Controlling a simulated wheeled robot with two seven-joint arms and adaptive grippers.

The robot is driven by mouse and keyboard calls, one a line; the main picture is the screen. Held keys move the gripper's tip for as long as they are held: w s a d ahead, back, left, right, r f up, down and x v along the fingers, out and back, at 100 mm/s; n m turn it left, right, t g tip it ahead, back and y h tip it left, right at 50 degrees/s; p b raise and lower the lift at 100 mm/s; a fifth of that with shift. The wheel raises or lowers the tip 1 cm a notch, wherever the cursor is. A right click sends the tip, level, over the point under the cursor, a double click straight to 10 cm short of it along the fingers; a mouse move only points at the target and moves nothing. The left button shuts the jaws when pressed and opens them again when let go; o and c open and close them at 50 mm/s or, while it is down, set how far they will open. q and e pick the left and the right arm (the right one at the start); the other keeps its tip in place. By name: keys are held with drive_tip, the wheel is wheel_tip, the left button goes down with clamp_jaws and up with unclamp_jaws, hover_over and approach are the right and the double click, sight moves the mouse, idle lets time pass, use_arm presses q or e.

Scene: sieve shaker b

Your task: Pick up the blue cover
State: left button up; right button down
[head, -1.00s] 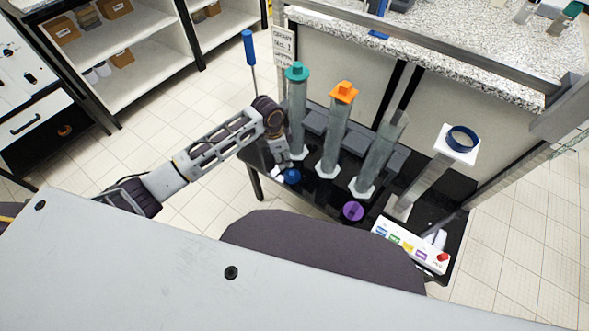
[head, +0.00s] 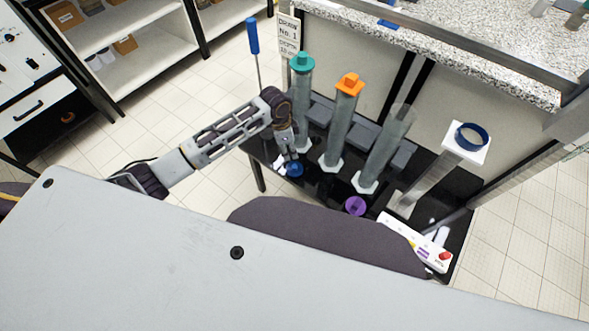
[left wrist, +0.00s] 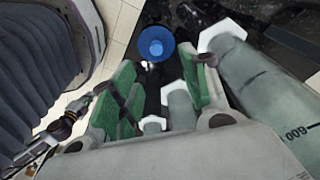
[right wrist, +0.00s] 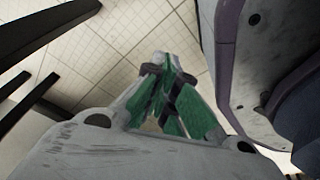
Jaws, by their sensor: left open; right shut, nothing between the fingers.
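The blue cover (head: 294,169) is a small round cap on the black table, near its left end. In the left wrist view the blue cover (left wrist: 156,44) lies beyond my open fingertips, roughly in line with the gap between them. My left gripper (head: 284,160) is just beside and above it in the head view; in the left wrist view the gripper (left wrist: 165,72) is open and empty, its green pads apart. My right gripper (right wrist: 165,66) is shut and empty over the tiled floor, away from the table.
Clear cylinders stand behind the cover, one with a green cap (head: 302,62), one with an orange cap (head: 349,84), one uncapped (head: 385,150). A purple cap (head: 355,206) and a control panel (head: 415,242) lie to the right. A blue-handled tool (head: 253,37) stands at the left.

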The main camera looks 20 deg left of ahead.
use_arm(q)
hover_over(294, 165)
drive_tip(key=a, duration=0.1)
wheel_tip(294, 165, down, 5)
drive_tip(key=shift+s+r+b, duration=0.15)
drive_tip(key=shift+r+b, duration=0.05)
drive_tip(key=shift+b, duration=0.2)
drive_tip(key=shift+f, duration=0.65)
drive_tip(key=shift+d+f, duration=0.1)
drive_tip(key=shift+f, duration=0.05)
use_arm(e)
drive_tip(key=shift+w+a+r, duration=0.95)
drive_tip(key=shift+w+a, duration=0.05)
drive_tip(key=shift+w, duration=0.1)
drive_tip(key=shift+s, duration=0.1)
